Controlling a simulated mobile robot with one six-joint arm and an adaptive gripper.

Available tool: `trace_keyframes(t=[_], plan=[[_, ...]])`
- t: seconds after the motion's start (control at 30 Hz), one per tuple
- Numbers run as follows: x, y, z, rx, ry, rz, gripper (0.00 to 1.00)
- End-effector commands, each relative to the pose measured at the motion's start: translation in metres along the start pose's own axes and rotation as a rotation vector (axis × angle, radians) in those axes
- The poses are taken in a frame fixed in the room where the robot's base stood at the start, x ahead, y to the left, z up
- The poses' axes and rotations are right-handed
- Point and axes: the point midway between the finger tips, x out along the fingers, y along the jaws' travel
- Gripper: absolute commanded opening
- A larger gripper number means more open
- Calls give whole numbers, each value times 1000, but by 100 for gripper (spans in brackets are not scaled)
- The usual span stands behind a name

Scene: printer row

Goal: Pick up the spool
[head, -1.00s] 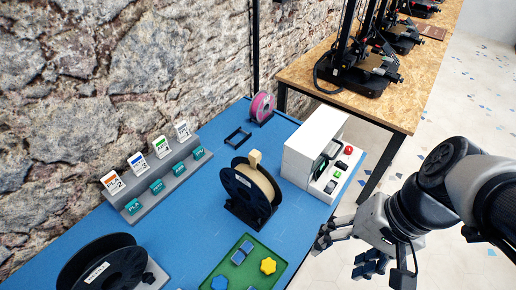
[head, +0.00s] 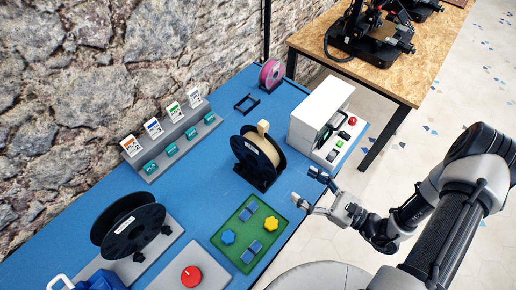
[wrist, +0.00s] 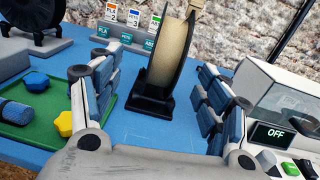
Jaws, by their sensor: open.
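A spool of cream filament with black flanges (head: 258,152) stands upright on a black stand (head: 262,180) at mid table. In the wrist view this spool (wrist: 169,52) is straight ahead, its top cut off. A beige block (head: 262,127) shows at its top edge. A pink spool (head: 271,73) stands at the back, and a large black spool (head: 128,231) stands at the front left. My gripper (head: 310,190) is open and empty, right of the cream spool, near the table's right edge. In the wrist view its padded fingers appear on either side of the cream spool's stand, with a gap ahead.
A green tray (head: 216,238) with blue and yellow pieces lies close in front. A white machine (head: 316,108) with buttons stands behind, right of the spool. A grey rack (head: 183,143) holds cards. A red button (head: 191,276) is at the front. Blue table (head: 195,190) is bare left of the spool.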

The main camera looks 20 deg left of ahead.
Motion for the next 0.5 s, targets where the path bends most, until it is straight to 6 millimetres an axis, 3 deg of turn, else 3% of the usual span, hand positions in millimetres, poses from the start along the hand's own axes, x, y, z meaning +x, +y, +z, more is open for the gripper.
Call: trace_keyframes(t=[0.17, 0.5], plan=[[2, -1, -15, 46, -6, -65, 70], [65, -4, -17, 44, -5, -60, 70]])
